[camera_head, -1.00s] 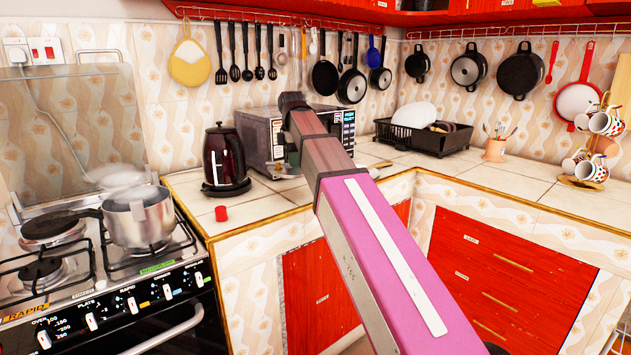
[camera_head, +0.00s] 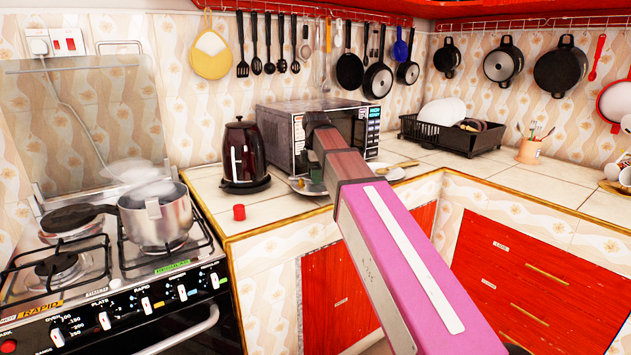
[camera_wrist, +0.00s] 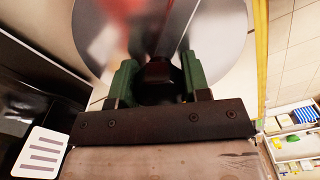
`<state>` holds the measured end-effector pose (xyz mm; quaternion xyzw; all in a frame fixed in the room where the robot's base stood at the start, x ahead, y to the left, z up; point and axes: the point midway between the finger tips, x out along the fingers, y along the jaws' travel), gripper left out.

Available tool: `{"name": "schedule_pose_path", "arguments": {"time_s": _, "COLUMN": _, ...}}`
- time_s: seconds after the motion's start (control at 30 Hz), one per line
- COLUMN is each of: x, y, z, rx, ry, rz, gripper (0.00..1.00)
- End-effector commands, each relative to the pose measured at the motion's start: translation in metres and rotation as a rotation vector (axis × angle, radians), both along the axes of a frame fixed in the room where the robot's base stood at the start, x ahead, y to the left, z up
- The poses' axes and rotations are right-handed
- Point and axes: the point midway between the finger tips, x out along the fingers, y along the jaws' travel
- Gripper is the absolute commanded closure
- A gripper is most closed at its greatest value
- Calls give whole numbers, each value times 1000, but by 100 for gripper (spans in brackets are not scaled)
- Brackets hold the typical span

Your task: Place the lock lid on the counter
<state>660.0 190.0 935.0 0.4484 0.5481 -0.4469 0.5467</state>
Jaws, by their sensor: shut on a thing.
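My gripper (camera_wrist: 157,80) has green fingers on either side of the knob and is shut on the lid. A shiny metal edge (camera_head: 303,186) shows left of the arm, low in front of the microwave. The tiled counter (camera_head: 275,211) lies around it. I cannot tell whether the lid touches the counter.
The microwave (camera_head: 285,135) stands close behind my gripper, with a dark kettle (camera_head: 243,155) to its left. A small red thing (camera_head: 239,212) stands on the counter by the stove. A steaming pot (camera_head: 155,218) is on the stove. A black dish rack (camera_head: 455,136) stands right.

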Motion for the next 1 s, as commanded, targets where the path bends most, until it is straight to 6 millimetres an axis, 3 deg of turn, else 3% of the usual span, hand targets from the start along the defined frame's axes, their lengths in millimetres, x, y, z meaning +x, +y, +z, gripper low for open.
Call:
{"name": "schedule_pose_path", "arguments": {"time_s": 0.13, "x": -1, "y": 0, "z": -18, "rx": 0, "ry": 1, "rz": 0, "gripper": 93}}
{"name": "schedule_pose_path", "arguments": {"time_s": 0.53, "x": 0, "y": 0, "z": -23, "rx": 0, "ry": 0, "rz": 0, "gripper": 93}}
{"name": "schedule_pose_path", "arguments": {"time_s": 0.57, "x": 0, "y": 0, "z": -22, "rx": 0, "ry": 0, "rz": 0, "gripper": 47}}
{"name": "schedule_pose_path", "arguments": {"time_s": 0.6, "x": 0, "y": 0, "z": -22, "rx": 0, "ry": 0, "rz": 0, "gripper": 34}}
{"name": "schedule_pose_path", "arguments": {"time_s": 1.0, "x": 0, "y": 0, "z": -17, "rx": 0, "ry": 0, "rz": 0, "gripper": 31}}
